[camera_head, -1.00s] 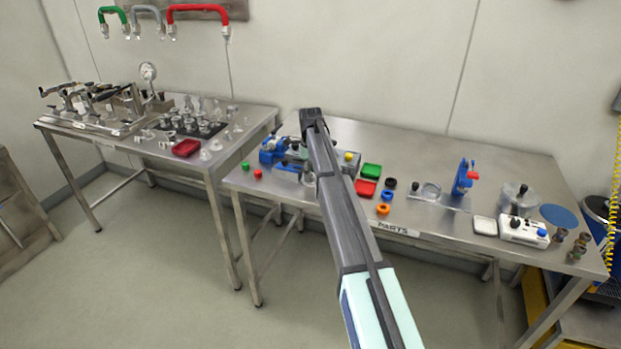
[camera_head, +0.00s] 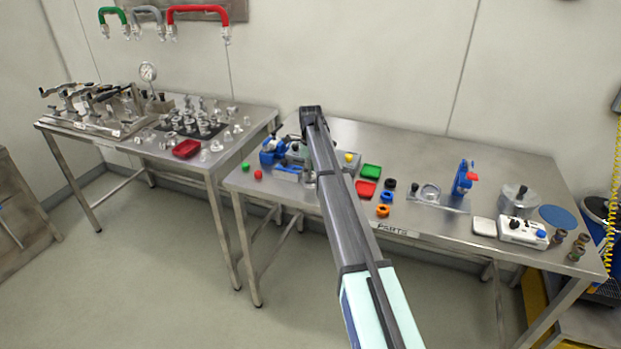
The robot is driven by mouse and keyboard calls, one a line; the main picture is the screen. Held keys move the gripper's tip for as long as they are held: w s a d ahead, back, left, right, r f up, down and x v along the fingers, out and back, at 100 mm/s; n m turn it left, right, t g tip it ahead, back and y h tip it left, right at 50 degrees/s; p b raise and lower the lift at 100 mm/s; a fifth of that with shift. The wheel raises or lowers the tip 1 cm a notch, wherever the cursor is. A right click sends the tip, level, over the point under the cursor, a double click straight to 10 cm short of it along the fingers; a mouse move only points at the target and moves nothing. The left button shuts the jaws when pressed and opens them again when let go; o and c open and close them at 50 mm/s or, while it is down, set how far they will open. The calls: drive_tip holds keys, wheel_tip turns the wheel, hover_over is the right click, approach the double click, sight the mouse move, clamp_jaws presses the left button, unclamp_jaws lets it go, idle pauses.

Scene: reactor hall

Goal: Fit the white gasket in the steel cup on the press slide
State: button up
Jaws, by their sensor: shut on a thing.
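My arm reaches across the right table, and its dark wrist (camera_head: 311,115) is above the back left part of that table. My gripper is hidden behind the arm, so its fingers and anything between them do not show. I cannot make out the white gasket. A blue and red press (camera_head: 465,178) stands right of the middle. A steel ring-like cup (camera_head: 430,192) sits on the metal plate (camera_head: 447,205) beside it. A blue device (camera_head: 270,152) with a grey block (camera_head: 288,174) is left of my arm, partly covered by it.
A steel pot (camera_head: 517,199) and a white control box (camera_head: 523,231) stand farther right. The left table (camera_head: 243,122) holds fixtures and glassware. The right table's back strip is largely clear.

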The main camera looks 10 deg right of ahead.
drive_tip(key=shift+r+p, duration=1.05)
drive_tip(key=shift+r, duration=1.35)
